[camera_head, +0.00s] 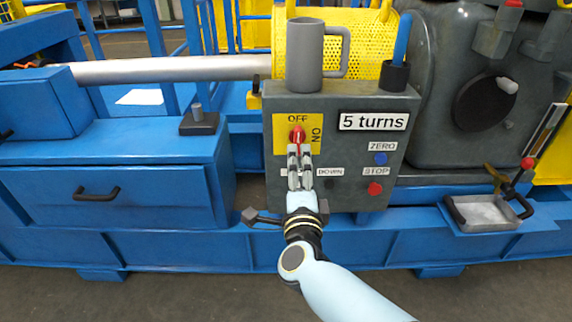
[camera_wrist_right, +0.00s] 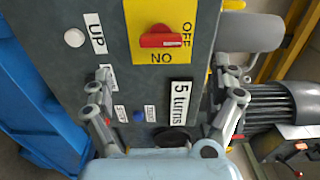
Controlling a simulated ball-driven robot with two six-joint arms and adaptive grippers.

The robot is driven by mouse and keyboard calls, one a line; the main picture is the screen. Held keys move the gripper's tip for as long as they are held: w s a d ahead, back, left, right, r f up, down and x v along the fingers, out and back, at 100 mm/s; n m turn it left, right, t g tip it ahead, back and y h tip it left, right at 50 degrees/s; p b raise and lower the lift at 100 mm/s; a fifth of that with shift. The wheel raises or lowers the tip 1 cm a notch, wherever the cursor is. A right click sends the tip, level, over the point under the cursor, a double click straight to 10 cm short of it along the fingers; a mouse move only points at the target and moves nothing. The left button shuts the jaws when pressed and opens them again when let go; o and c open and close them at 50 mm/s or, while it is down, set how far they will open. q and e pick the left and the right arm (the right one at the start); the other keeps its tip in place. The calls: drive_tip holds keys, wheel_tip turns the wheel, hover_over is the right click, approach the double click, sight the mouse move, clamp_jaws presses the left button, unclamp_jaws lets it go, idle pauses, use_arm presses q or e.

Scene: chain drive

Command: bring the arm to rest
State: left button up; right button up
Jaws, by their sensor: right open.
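My right arm reaches up from the bottom in the head view. Its right gripper (camera_head: 299,152) is in front of the grey control panel (camera_head: 345,110), just below the red switch knob (camera_head: 297,133) on its yellow plate. In the right wrist view the fingers of the right gripper (camera_wrist_right: 163,74) are spread wide with nothing between them. There the red knob (camera_wrist_right: 161,40) lies beyond the fingertips, apart from them, with its handle towards the OFF mark. My left gripper is in no view.
A grey mug (camera_head: 304,60) and a blue-handled tool in a black holder (camera_head: 395,76) stand on the panel's top. A blue drawer unit (camera_head: 150,185) is at left. A grey tray (camera_head: 482,212) sits at right. Floor is open in front.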

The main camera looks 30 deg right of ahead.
drive_tip(key=s+a+f+n+g+y, duration=0.1)
drive_tip(key=s+f+n+g+y, duration=0.25)
drive_tip(key=s+f+n, duration=0.65)
drive_tip(key=s+f+n+g+y, duration=0.2)
drive_tip(key=s+f+n+y, duration=0.25)
drive_tip(key=s+f, duration=1.05)
drive_tip(key=s+d+f+n+g, duration=0.1)
drive_tip(key=s+f+n+g, duration=0.3)
drive_tip(key=s, duration=0.7)
drive_tip(key=s+d+f+n+g, duration=0.1)
drive_tip(key=s+f+n+g, duration=0.4)
drive_tip(key=s+f, duration=0.3)
drive_tip(key=s, duration=0.3)
drive_tip(key=shift+s+f+n+y, duration=0.3)
drive_tip(key=shift+f+n+y, duration=0.05)
drive_tip(key=shift+y, duration=0.05)
drive_tip(key=shift+s, duration=0.1)
drive_tip(key=shift+c, duration=0.2)
